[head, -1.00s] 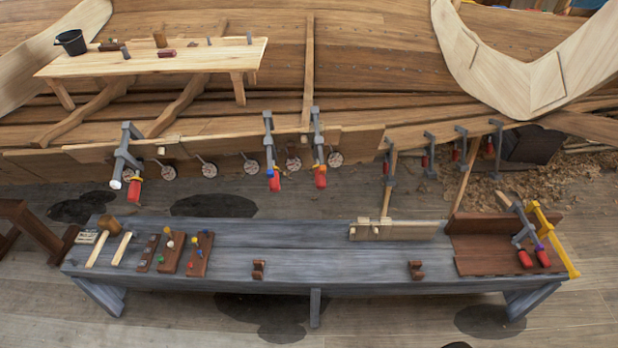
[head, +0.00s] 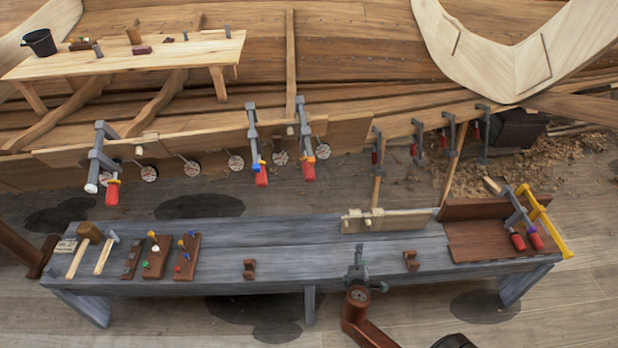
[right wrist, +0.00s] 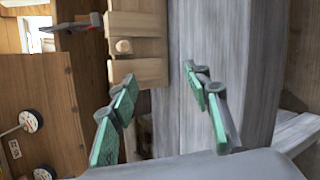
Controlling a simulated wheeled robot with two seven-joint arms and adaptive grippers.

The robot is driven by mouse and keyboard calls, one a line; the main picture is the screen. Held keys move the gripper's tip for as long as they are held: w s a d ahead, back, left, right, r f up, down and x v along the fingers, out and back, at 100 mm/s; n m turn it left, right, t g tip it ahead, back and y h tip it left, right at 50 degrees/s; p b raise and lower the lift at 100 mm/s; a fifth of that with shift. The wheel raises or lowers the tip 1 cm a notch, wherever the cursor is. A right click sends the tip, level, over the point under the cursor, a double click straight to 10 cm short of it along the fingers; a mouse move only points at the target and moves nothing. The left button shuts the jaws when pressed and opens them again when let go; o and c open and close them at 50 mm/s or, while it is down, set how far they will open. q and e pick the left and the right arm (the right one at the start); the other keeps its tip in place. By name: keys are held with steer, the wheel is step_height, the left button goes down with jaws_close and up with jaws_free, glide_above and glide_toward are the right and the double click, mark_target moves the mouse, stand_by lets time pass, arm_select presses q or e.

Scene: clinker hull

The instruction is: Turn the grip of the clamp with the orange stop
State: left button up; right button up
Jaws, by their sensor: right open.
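The clamp with the orange stop (head: 312,157) hangs on the edge of the hull plank, right of a clamp with a blue stop. Its grey bar stands upright, and its red grip (head: 308,172) hangs below the plank. My right gripper (head: 357,262) is over the front of the grey bench, below and to the right of that grip and well apart from it. In the right wrist view its green-padded fingers (right wrist: 162,82) are spread, with nothing between them. My left gripper is not in view.
A blue-stop clamp (head: 253,145) hangs close beside the orange one. Open floor lies between bench and hull.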

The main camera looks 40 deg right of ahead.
steer(key=w+a+r+n+t+h, duration=0.2)
steer(key=w+r+n+t, duration=0.3)
steer(key=w+r+n, duration=0.5)
steer(key=n+t+y, duration=0.2)
steer(key=n+t, duration=0.5)
steer(key=n, duration=0.1)
glide_toward(311, 181)
steer(key=x, duration=0.4)
steer(key=shift+d+f+b, duration=0.25)
steer(key=shift+b, duration=0.15)
steer(key=shift+w+r+n, duration=0.25)
steer(key=shift+w+n, duration=0.05)
steer(key=shift+w, duration=0.05)
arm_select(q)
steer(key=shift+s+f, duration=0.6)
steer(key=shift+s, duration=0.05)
arm_select(e)
steer(key=shift+x, duration=3.55)
steer(key=shift+a, duration=0.1)
steer(key=shift+c, duration=0.4)
steer(key=c, duration=1.1)
arm_select(q)
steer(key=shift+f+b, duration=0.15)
steer(key=shift+b, duration=0.2)
